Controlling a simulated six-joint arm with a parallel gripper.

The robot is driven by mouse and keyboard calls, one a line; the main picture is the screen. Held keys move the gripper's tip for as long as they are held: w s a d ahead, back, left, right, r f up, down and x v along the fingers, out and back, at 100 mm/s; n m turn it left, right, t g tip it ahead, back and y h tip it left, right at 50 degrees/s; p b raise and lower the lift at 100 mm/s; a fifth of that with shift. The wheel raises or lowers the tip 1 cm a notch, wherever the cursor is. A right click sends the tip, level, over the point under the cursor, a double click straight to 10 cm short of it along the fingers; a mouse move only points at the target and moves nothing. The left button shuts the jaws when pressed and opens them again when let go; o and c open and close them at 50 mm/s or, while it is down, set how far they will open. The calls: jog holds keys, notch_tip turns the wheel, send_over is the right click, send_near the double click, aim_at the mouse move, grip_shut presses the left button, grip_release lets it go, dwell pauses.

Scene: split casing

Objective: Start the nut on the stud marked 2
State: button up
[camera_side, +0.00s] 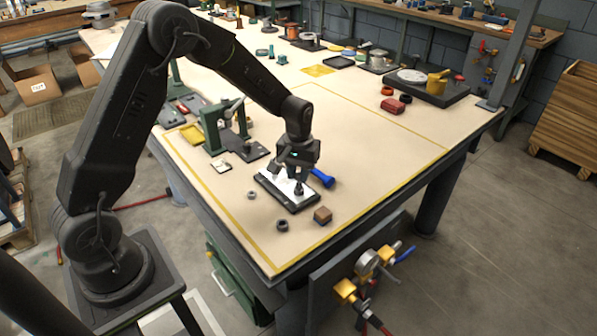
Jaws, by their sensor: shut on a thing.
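The split casing (291,207) is a dark, flat, rectangular body with a pale upper face. It lies on the table near the front, under my arm. My gripper (297,175) points down over the right part of the casing and is shut on a small dark piece, which appears to be the nut (299,189). The nut is low over the pale face. I cannot tell whether it touches a stud. The stud marked 2 and the other markings are too small or hidden behind the gripper to make out.
A grey ring (252,195) and a dark nut-like ring (282,225) lie left and in front of the casing. A brown block (322,215) and a blue tool (323,177) lie to its right. A green press-like fixture (213,130) stands behind left. The table's right half is mostly clear.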

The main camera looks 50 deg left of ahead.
jog(key=shift+f, duration=0.55)
jog(key=m, duration=0.6)
jog(key=shift+a+m, duration=0.1)
jog(key=shift+m, duration=0.2)
jog(key=m, duration=0.4)
jog(key=shift+a, duration=0.1)
jog(key=m, duration=0.3)
jog(key=o, duration=1)
jog(key=shift+r, duration=2.5)
notch_tip(320, 180, up, 14)
jog(key=shift+f, duration=0.1)
